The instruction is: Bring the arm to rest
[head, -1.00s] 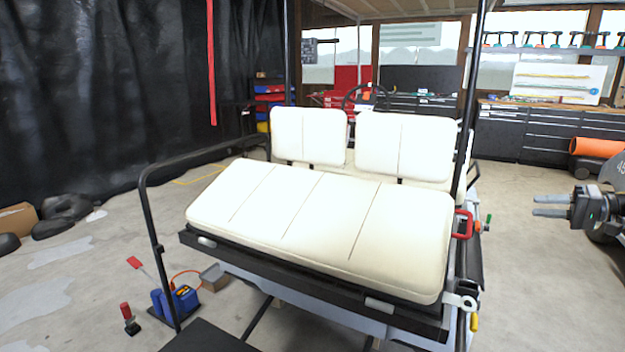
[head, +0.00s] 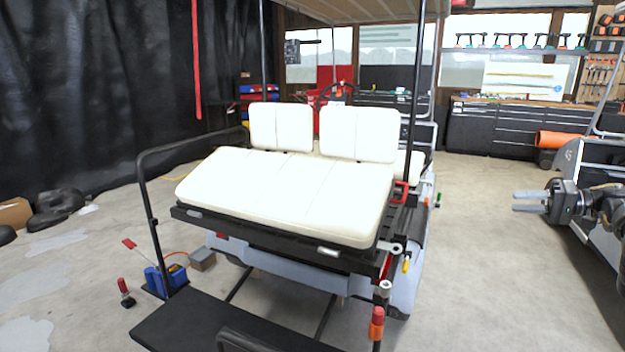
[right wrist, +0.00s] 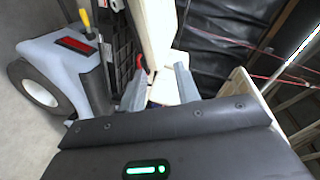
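My right gripper (head: 530,202) is at the right of the head view, its two grey fingers pointing left with a gap between them. It is well to the right of the cart, over bare floor, and touches nothing there. In the right wrist view its two fingers (right wrist: 159,88) stand apart with nothing held between them. The cart shows in the middle of the head view, with a cream rear seat cushion (head: 290,195) tilted on its black frame and cream backrests (head: 358,134) behind. My left gripper is not in view.
A red handle (head: 400,192) sits at the cart's right side. A blue jack (head: 165,277) with a red-ended lever stands on the floor at left. Another pale vehicle (head: 603,165) stands at far right. Dark drawer cabinets (head: 500,130) line the back. Floor between cart and right gripper is clear.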

